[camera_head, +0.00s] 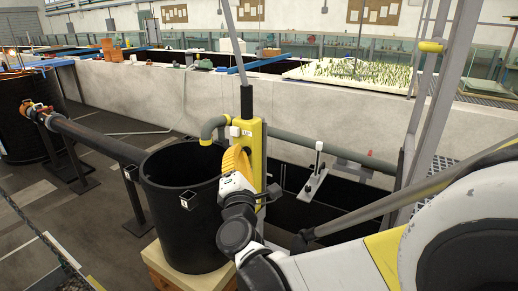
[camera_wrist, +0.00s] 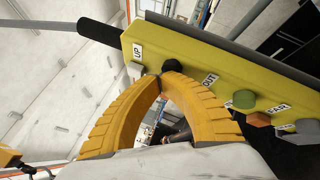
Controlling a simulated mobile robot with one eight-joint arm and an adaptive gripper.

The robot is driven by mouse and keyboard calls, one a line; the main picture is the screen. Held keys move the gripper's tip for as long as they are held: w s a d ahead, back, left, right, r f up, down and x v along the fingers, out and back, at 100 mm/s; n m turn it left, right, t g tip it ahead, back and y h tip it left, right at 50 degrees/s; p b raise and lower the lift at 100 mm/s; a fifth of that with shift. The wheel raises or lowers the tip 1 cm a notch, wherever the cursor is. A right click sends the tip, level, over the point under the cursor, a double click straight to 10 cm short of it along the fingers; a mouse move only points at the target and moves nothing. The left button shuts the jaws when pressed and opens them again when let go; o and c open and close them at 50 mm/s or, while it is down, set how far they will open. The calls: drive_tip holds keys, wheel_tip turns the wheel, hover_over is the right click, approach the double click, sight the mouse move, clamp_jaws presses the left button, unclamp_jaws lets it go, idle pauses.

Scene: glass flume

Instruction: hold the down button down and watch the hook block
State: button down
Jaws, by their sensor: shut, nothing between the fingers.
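A yellow control pendant (camera_head: 254,165) hangs from a grey cable. In the wrist view the pendant (camera_wrist: 190,55) runs slantwise, with a white button (camera_wrist: 135,71) by the UP label and a black button (camera_wrist: 172,66) beside it. I can read no DOWN label; my fingers cover part of that area. My gripper (camera_wrist: 160,78) is shut, its yellow fingertips together at the lower edge of the black button. I cannot tell whether they touch or press it. In the head view my gripper (camera_head: 240,160) is against the pendant's left side. I cannot make out the hook block.
A large black tub (camera_head: 180,215) stands left of the pendant on a wooden base. A grey pipe (camera_head: 300,148) runs behind. More buttons, green (camera_wrist: 244,98) and orange (camera_wrist: 258,119), sit farther along the pendant. A ladder (camera_head: 428,90) rises at the right.

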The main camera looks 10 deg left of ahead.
idle(0.4)
drive_tip(key=shift+s+a, duration=0.2)
drive_tip(key=shift+s, duration=0.3)
drive_tip(key=shift+s+a, duration=0.2)
drive_tip(key=shift+s, duration=0.25)
drive_tip(key=shift+s, duration=0.1)
drive_tip(key=s, duration=0.1)
drive_tip(key=s+a, duration=0.1)
drive_tip(key=s, duration=0.1)
drive_tip(key=s+a, duration=0.1)
drive_tip(key=shift+s, duration=0.25)
drive_tip(key=shift+d, duration=0.1)
